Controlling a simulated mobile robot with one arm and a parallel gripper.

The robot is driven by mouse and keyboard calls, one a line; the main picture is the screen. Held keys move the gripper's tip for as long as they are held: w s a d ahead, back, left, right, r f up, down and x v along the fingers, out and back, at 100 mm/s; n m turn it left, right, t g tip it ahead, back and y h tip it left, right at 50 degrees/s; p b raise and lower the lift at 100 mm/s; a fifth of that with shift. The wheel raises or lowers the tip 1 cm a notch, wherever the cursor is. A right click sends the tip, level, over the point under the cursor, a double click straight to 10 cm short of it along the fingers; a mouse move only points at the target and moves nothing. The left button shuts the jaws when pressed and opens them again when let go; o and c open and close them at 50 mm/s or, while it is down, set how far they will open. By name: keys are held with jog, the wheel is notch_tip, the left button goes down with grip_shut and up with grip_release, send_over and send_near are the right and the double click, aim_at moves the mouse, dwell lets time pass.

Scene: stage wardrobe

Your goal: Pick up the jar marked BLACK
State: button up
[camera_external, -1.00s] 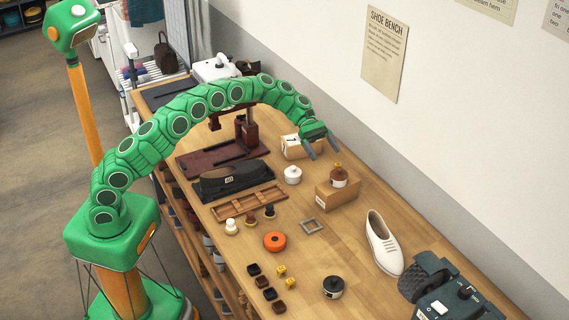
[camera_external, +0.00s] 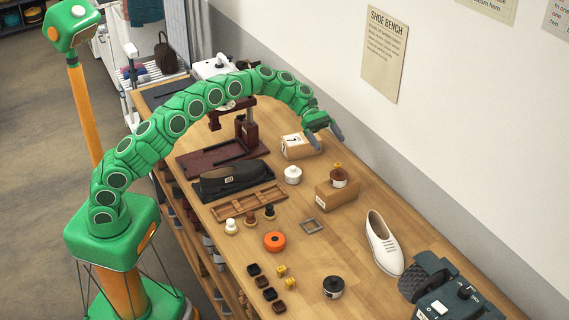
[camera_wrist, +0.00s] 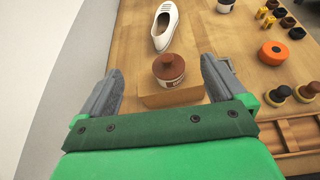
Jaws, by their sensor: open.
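A round jar with a dark lid and pale label band (camera_external: 333,287) stands on the near part of the bench; its marking is too small to read. Part of it shows at the top of the wrist view (camera_wrist: 225,5). A jar with a brown lid (camera_external: 339,178) stands on a cardboard box (camera_external: 335,196); in the wrist view this brown-lidded jar (camera_wrist: 168,69) appears between the finger lines, its label partly visible but unreadable. A white jar (camera_external: 293,175) stands left of the box. My gripper (camera_external: 328,142) is open and empty, above the bench behind the box, touching none of the jars.
A white shoe (camera_external: 382,246) and a dark machine (camera_external: 447,297) are at the right. An orange tin (camera_external: 274,241), small square frame (camera_external: 312,227), brushes and small cubes lie around the middle. Another box (camera_external: 300,148) sits near my gripper. The wall borders the far edge.

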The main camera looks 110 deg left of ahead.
jog(key=w+d+r+n+t+y, duration=0.2)
jog(key=w+d, duration=0.4)
jog(key=w, duration=0.3)
jog(key=w+d+r+n+t+y, duration=0.1)
jog(key=w+d+n+t+y, duration=0.3)
jog(key=w, duration=0.6)
jog(key=w+d+r+n+g+y, duration=0.15)
jog(key=w+d, duration=0.25)
jog(key=d, duration=0.4)
jog(key=w+d+f+n+y, duration=0.1)
jog(key=w+d+n+y, duration=0.25)
jog(key=d, duration=0.45)
jog(key=n+g+y, duration=0.5)
jog(key=n+y, duration=0.3)
jog(key=y, duration=0.1)
send_over(333, 285)
jog(key=s+d, duration=0.4)
notch_tip(333, 285, down, 4)
jog(key=f, duration=1.5)
jog(key=shift+w+a, duration=0.2)
jog(key=shift+w, duration=0.1)
jog(key=shift+f, duration=0.55)
jog(key=shift+w+a+f, duration=0.15)
jog(key=shift+a+f, duration=0.05)
jog(key=shift+x, duration=3.6)
jog(key=shift+a+r, duration=0.1)
jog(key=shift+r, duration=0.05)
jog(key=c, duration=1.7)
jog(key=shift+o, duration=0.2)
